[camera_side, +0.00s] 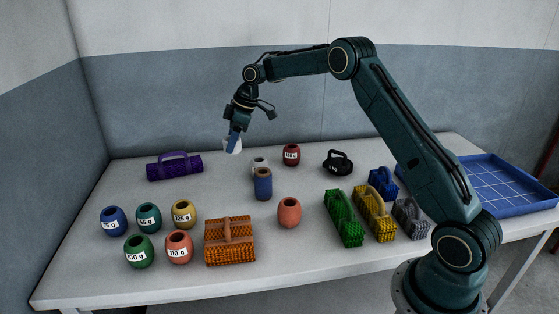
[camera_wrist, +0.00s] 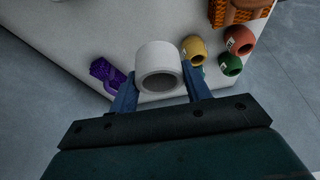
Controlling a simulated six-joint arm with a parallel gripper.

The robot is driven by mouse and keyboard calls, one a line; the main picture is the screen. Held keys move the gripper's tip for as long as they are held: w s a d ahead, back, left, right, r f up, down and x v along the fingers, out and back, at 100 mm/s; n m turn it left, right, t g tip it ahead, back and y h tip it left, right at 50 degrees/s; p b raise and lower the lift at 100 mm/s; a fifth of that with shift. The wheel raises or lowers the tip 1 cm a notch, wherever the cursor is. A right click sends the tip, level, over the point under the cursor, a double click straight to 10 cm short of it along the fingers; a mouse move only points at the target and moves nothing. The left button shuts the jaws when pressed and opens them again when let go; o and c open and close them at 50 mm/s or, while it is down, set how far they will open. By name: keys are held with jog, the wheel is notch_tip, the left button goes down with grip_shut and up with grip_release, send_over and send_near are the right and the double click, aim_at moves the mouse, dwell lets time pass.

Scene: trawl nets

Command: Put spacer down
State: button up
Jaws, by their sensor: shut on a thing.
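The spacer is a short white hollow cylinder; in the wrist view the spacer (camera_wrist: 157,52) sits between my two blue fingers with its dark opening facing the camera. My gripper (camera_side: 234,138) is shut on it. In the side view the spacer (camera_side: 233,148) is held above the back part of the table (camera_side: 300,250), apart from its top, and is partly covered by a finger. The wrist view also shows my gripper (camera_wrist: 158,78) with a finger on each side of the spacer.
A purple roll (camera_side: 174,167) lies back left. Labelled floats, including a yellow one (camera_side: 184,214), stand front left beside an orange mesh bundle (camera_side: 229,241). A blue-brown cylinder (camera_side: 263,184) stands mid-table. Green (camera_side: 344,217) and yellow bundles and a blue tray (camera_side: 499,207) are right. Table between roll and cylinder is clear.

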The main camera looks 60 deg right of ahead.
jog(key=s+d, duration=0.8)
jog(key=d, duration=0.3)
jog(key=s+d, duration=0.9)
jog(key=d, duration=0.2)
jog(key=f, duration=1.5)
jog(key=shift+w+a+f, duration=0.1)
jog(key=shift+w+f, duration=0.1)
jog(key=shift+w, duration=0.1)
jog(key=shift+f, duration=2.1)
jog(key=shift+f, duration=0.15)
jog(key=o, duration=1)
